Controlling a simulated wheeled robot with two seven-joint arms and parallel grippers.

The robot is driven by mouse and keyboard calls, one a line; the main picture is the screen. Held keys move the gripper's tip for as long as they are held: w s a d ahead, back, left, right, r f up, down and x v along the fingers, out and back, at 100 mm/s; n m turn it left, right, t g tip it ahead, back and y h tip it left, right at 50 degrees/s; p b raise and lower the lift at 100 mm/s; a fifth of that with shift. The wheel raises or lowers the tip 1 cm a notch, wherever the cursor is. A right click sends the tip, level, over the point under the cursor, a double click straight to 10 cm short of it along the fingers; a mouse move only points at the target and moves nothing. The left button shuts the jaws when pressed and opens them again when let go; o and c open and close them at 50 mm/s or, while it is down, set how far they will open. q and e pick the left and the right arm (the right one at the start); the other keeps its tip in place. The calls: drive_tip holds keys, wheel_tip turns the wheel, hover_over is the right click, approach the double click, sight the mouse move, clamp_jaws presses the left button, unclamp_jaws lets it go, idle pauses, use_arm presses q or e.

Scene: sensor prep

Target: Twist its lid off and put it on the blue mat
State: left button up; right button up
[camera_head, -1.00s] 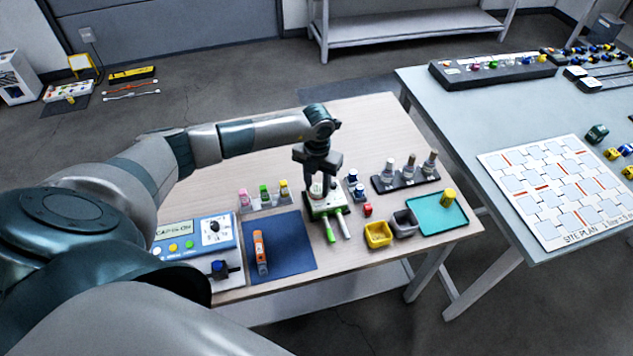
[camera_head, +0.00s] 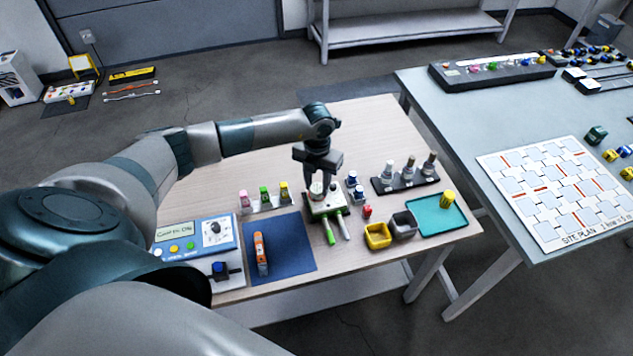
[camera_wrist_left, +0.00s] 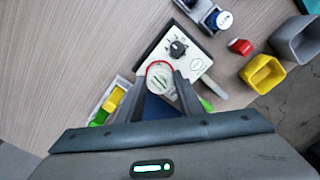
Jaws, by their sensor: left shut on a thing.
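A small round container with a white lid (camera_wrist_left: 160,76) and a red ring shows in the left wrist view. It stands on a pale device with a black knob (camera_wrist_left: 178,48). In the head view the container (camera_head: 316,189) is partly hidden by my left gripper (camera_head: 317,186). The left gripper points down from above and is shut on the lid, one finger on each side. The lid still sits on the container. The blue mat (camera_head: 290,258) lies left of the device, with an orange tool (camera_head: 261,253) on its left part. My right gripper is not in view.
Small bottles in a rack (camera_head: 265,203) stand behind the mat. A yellow bin (camera_head: 377,236), a grey bin (camera_head: 404,225) and a teal tray (camera_head: 430,222) are to the right. A control box (camera_head: 190,240) is to the left. The mat's right part is bare.

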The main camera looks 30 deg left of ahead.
sight(317, 188)
use_arm(q)
drive_tip(key=shift+r+p, duration=0.35)
drive_tip(key=shift+r, duration=0.2)
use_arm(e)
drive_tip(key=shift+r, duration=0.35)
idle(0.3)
